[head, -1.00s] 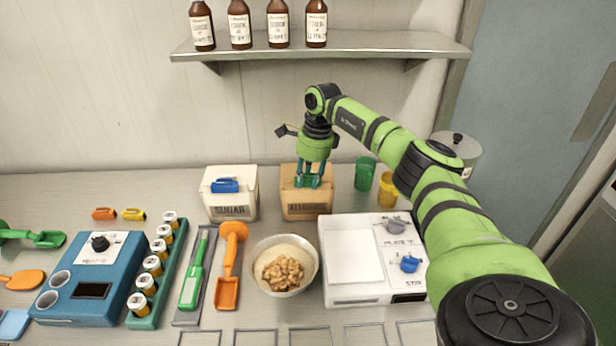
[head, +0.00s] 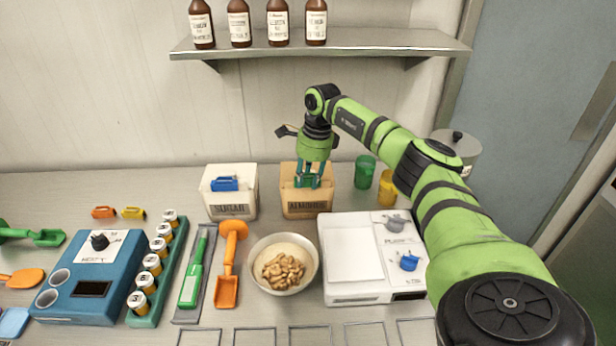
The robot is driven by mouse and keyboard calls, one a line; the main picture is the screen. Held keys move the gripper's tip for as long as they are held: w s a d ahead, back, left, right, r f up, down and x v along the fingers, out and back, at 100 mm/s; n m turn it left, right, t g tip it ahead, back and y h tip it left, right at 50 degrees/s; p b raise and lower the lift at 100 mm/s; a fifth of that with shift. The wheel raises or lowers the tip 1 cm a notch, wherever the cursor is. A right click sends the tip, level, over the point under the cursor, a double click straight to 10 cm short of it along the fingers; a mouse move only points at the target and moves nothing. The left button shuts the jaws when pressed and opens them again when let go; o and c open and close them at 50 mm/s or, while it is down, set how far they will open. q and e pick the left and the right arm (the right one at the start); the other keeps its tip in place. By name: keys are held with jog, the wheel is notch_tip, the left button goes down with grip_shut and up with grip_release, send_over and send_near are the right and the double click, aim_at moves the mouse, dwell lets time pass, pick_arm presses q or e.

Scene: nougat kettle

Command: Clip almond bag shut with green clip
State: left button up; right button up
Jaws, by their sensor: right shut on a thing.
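The almond bag (head: 306,205) is a tan, box-shaped bag with a dark label, upright at the back of the counter. My right gripper (head: 308,182) points down at its top edge, with its teal fingers shut there. The thing between the fingers is mostly hidden; I cannot make out the green clip separately from the fingers. My left gripper is not in view.
A white sugar bag (head: 232,205) with a blue clip (head: 225,184) stands just left. Orange (head: 104,212) and yellow (head: 133,213) clips lie further left. Green (head: 364,172) and yellow (head: 387,188) cups stand right.

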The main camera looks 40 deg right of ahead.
jog(key=shift+f, duration=0.1)
jog(key=o, duration=1.5)
jog(key=shift+r+p, duration=2.8)
jog(key=shift+r, duration=0.8)
jog(key=shift+a+f, duration=0.1)
jog(key=shift+f, duration=0.05)
